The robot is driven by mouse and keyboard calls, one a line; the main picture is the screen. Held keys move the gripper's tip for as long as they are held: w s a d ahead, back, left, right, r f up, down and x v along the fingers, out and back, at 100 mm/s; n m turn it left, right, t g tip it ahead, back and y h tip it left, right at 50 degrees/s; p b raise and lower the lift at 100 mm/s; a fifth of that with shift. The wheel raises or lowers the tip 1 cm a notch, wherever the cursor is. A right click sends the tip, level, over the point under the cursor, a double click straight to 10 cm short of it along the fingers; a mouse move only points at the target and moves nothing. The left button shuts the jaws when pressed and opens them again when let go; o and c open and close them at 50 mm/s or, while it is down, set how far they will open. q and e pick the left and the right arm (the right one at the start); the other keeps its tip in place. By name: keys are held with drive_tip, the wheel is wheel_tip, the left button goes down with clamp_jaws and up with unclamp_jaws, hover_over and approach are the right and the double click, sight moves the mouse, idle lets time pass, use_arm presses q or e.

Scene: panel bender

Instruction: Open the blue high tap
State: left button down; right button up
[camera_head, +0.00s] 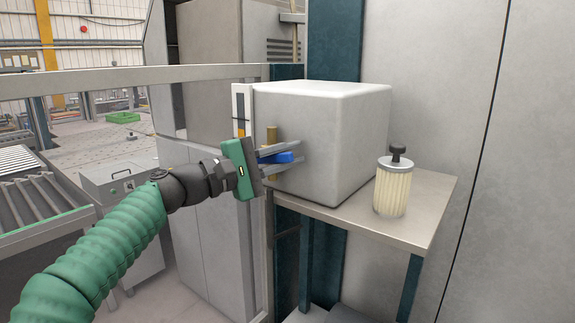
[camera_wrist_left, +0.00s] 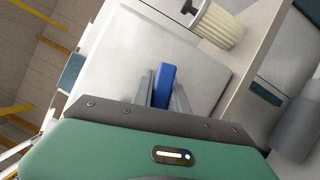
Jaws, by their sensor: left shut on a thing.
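The blue high tap (camera_head: 277,158) shows as a blue handle beside a brass fitting (camera_head: 272,138) at the left side of a pale grey box (camera_head: 345,130). My left gripper (camera_head: 284,159) reaches in from the left and is shut on the blue handle, one finger on each side of it. In the left wrist view the blue tap (camera_wrist_left: 164,86) stands between the two grey fingers, in front of the pale box. The fingertips partly hide the tap in the head view. My right gripper is not in view.
A metal rail (camera_head: 150,76) runs behind my left arm. A roller conveyor (camera_head: 35,190) and a grey cabinet (camera_head: 120,182) stand at the left.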

use_arm(q)
drive_tip(key=n, duration=0.1)
drive_tip(key=r+n+t+b, duration=0.1)
drive_tip(key=n, duration=0.1)
drive_tip(key=shift+w+a+r+h, duration=0.15)
drive_tip(key=shift+a+r+h, duration=0.05)
drive_tip(key=shift+h, duration=0.1)
drive_tip(key=shift+w+a+r+n+t+b, duration=0.1)
drive_tip(key=shift+r+n+t+b, duration=0.2)
drive_tip(key=shift+n, duration=0.3)
drive_tip(key=shift+r, duration=0.1)
drive_tip(key=c, duration=1.3)
unclamp_jaws()
drive_tip(key=shift+d, duration=0.2)
